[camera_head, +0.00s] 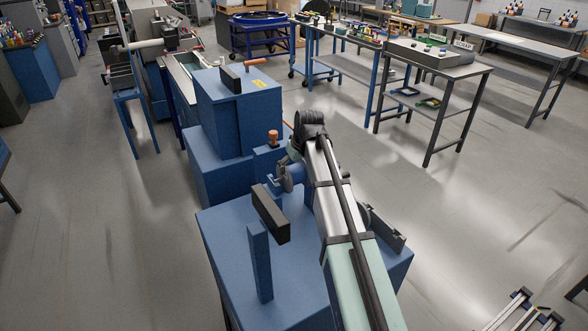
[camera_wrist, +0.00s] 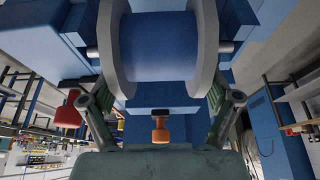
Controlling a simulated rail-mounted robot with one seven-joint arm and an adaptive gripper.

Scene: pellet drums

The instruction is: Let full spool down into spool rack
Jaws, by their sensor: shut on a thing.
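The full spool has grey flanges and a blue winding. In the wrist view the spool (camera_wrist: 160,48) fills the top middle, with its axle ends sticking out at both sides. My gripper (camera_wrist: 160,92) has one finger at each flange and is shut on the spool. In the head view the spool (camera_head: 287,179) shows in part at the end of my arm, above the blue machine; my gripper (camera_head: 296,158) is mostly hidden behind my wrist. I cannot clearly make out the spool rack; a dark bracket (camera_head: 388,230) on the blue machine, right of my arm, is partly covered by my arm.
The blue machine (camera_head: 225,240) carries a post with a black block (camera_head: 270,214) left of my arm. An orange knob (camera_head: 273,135) stands close behind the spool. A taller blue cabinet (camera_head: 238,112) is behind.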

